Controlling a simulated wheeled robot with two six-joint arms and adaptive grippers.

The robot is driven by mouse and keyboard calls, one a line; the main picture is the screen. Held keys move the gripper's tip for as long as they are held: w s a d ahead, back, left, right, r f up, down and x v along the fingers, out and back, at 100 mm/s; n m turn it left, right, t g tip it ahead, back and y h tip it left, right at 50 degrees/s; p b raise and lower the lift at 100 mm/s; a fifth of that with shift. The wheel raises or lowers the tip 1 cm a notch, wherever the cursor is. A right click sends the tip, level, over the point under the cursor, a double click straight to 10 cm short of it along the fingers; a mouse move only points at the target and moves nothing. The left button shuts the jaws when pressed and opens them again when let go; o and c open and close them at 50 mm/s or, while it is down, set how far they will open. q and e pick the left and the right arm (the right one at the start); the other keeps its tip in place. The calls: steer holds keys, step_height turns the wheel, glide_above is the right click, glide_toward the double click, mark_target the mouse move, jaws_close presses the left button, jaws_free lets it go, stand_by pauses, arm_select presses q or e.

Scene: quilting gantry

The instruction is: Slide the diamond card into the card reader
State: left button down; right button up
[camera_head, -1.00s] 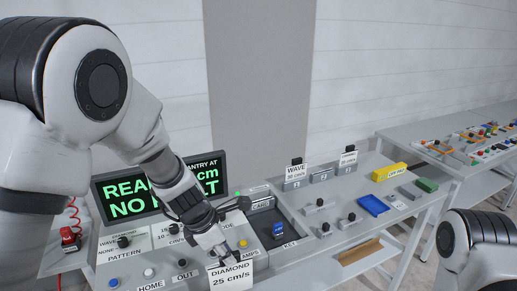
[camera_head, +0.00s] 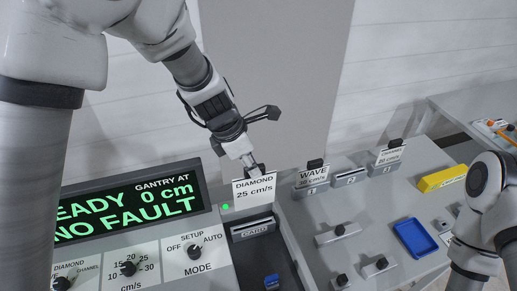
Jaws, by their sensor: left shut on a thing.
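The diamond card (camera_head: 254,193) is a white card reading "DIAMOND 25 cm/s". It hangs upright from my left gripper (camera_head: 256,170), which is shut on its top edge. The card reader (camera_head: 252,229) is a grey block with a dark slot and a "CARD" label. The card is above and just behind its front face in the picture; I cannot tell whether its lower edge touches the reader. A green light (camera_head: 226,206) shows to the left of the card. My right arm is at the right edge, with its gripper out of view.
A display (camera_head: 130,208) reads ready, no fault. The wave card (camera_head: 314,175) and another card (camera_head: 390,155) stand in numbered holders on the right. A blue item (camera_head: 272,282) sits below the reader.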

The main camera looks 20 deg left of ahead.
mark_target(249, 186)
arm_select(q)
steer(key=s+r, duration=0.2)
steer(key=s, duration=0.3)
steer(key=f+b, duration=0.1)
steer(key=f, duration=0.1)
steer(key=w+f+b, duration=0.1)
steer(key=f, duration=0.1)
steer(key=w+f+b, duration=0.1)
steer(key=f, duration=0.1)
steer(key=shift+w, duration=0.1)
steer(key=shift+f+b, duration=0.2)
steer(key=shift+b, duration=0.15)
steer(key=shift+f, duration=0.2)
steer(key=shift+w+f, duration=0.2)
steer(key=shift+w, duration=0.15)
steer(key=shift+s+r, duration=0.15)
steer(key=shift+s, duration=0.15)
arm_select(e)
steer(key=s+f, duration=0.2)
steer(key=f, duration=0.1)
steer(key=shift+s+f, duration=0.1)
steer(key=shift+s, duration=0.1)
arm_select(q)
steer(key=shift+w, duration=0.3)
arm_select(e)
steer(key=shift+w+r, duration=0.1)
steer(key=shift+r, duration=0.1)
